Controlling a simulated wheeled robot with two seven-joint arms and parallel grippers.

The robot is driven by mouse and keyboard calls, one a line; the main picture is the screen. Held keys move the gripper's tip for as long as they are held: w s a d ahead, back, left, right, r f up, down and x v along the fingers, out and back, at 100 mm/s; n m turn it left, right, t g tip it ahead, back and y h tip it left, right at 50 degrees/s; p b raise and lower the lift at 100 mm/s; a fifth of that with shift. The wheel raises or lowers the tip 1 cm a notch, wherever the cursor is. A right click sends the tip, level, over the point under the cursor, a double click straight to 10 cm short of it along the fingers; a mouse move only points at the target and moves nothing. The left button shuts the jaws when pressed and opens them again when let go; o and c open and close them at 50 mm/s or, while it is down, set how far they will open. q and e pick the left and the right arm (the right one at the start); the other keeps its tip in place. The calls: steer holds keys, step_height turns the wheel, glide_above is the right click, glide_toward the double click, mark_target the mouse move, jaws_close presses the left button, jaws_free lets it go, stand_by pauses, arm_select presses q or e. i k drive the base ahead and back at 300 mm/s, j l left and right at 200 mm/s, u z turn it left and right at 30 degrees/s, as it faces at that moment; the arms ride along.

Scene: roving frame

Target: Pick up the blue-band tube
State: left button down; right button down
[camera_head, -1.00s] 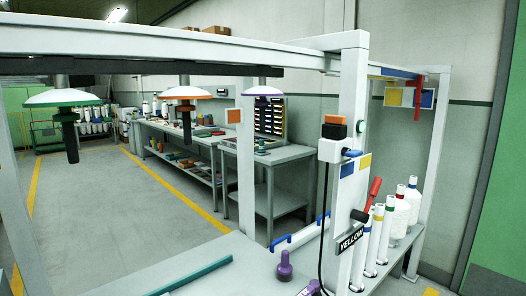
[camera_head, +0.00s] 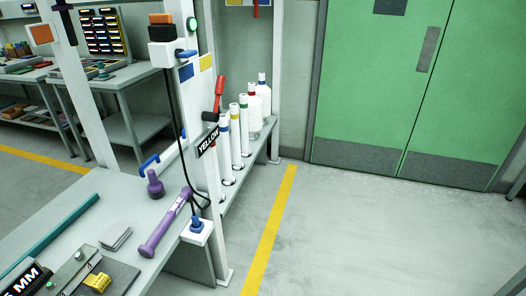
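The blue-band tube (camera_head: 226,150) is a slim white upright tube with a blue band near its top. It stands in a row of tubes on a narrow shelf to the right of the white post, just right of the "YELLOW" sign. Its base is near a dark ring on the shelf. Neither of my grippers is in view.
Behind it stand a yellow-band tube (camera_head: 236,138), a green-band tube (camera_head: 245,125) and white bottles (camera_head: 254,105). A red-handled tool (camera_head: 218,95) hangs on the post. A purple tool (camera_head: 163,225) lies on the workbench (camera_head: 115,205). Open floor (camera_head: 350,230) lies right, before green doors (camera_head: 400,75).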

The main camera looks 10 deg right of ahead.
mark_target(228, 179)
steer(key=i+l+u, duration=0.8)
steer(key=i+l, duration=0.15)
steer(key=l, duration=0.15)
